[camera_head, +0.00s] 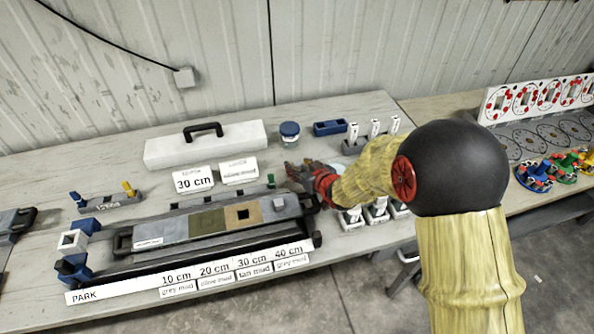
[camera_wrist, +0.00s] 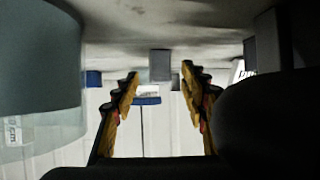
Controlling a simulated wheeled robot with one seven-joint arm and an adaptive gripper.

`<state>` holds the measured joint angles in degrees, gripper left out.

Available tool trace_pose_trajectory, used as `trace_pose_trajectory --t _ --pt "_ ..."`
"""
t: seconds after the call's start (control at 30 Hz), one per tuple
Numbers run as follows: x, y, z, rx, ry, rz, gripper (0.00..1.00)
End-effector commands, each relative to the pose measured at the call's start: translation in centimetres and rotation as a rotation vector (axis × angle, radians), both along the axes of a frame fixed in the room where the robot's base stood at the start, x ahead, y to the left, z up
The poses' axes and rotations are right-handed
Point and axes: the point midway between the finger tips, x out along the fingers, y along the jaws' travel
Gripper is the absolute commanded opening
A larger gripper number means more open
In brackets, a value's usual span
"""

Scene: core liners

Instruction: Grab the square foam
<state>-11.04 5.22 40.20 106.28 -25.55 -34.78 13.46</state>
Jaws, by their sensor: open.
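I cannot tell for sure which piece is the square foam. In the head view a tan section with a small dark square (camera_head: 243,215) lies in the long black core tray (camera_head: 124,240), beside olive and grey sections. A white block with a dark square face (camera_head: 72,241) stands at the tray's left. My gripper (camera_head: 292,170) is above the table, just behind the tray's right end. In the wrist view its yellow-padded fingers (camera_wrist: 160,88) are spread apart with nothing held. A small grey block (camera_wrist: 160,65) shows in line with the gap, apart from the fingers.
A white case (camera_head: 205,145) with a black handle, a blue-lidded jar (camera_head: 289,134) and a blue block (camera_head: 330,127) stand behind. A 30 cm card (camera_head: 193,180) stands behind the tray. White-topped holders (camera_head: 375,212) are close right of my gripper. A lettered strip runs along the front.

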Motion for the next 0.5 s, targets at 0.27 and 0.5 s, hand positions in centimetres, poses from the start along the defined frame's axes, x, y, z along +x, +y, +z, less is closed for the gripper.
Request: trace_pose_trajectory --t 0.27,0.5 --pt "0.46 0.25 -0.19 0.0 0.0 0.0 0.44" --pt "0.45 0.22 -0.22 0.0 0.0 0.0 0.3"
